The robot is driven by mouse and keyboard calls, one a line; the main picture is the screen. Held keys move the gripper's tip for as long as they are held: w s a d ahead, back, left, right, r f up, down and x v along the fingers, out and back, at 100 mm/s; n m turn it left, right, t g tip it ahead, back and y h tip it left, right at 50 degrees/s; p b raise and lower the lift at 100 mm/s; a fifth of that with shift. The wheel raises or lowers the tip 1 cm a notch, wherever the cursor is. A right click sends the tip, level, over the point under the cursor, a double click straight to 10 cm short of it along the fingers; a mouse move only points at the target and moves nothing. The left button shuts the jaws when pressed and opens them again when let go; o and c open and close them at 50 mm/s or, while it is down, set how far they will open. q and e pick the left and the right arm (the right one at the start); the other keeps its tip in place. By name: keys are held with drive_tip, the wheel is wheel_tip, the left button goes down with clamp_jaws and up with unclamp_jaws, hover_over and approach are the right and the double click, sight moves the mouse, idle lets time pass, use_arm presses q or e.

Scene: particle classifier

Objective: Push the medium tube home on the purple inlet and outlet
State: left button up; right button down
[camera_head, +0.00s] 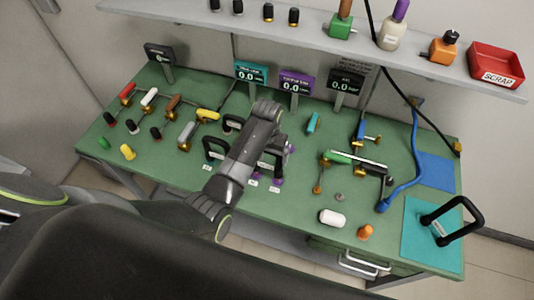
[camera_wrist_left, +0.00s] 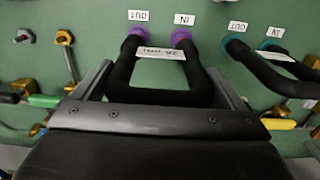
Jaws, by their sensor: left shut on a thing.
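The medium tube, a black U-shaped tube with a white label, shows in the left wrist view (camera_wrist_left: 160,97). Its two ends meet the purple outlet (camera_wrist_left: 137,31), marked OUT, and the purple inlet (camera_wrist_left: 181,35), marked IN. I cannot tell how deep the ends sit. My left gripper (camera_wrist_left: 165,88) is shut on the tube's bend, one finger at each side. In the head view my left arm hides much of the gripper; part of the black tube (camera_head: 279,166) shows beside the arm, near a purple fitting (camera_head: 278,181). My right gripper is not in view.
Another black tube stands on teal ports (camera_wrist_left: 234,46) close beside. A purple display (camera_head: 296,83) stands behind. Valves with coloured handles lie left and right on the green bench (camera_head: 300,205). A black tube (camera_head: 453,222) rests on a teal mat (camera_head: 417,250) at right.

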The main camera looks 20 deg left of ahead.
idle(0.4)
use_arm(q)
drive_tip(key=shift+f+b, duration=0.5)
drive_tip(key=shift+f, duration=0.95)
drive_tip(key=shift+f, duration=0.35)
drive_tip(key=o, duration=0.7)
drive_tip(key=shift+o, duration=0.2)
drive_tip(key=shift+r, duration=0.1)
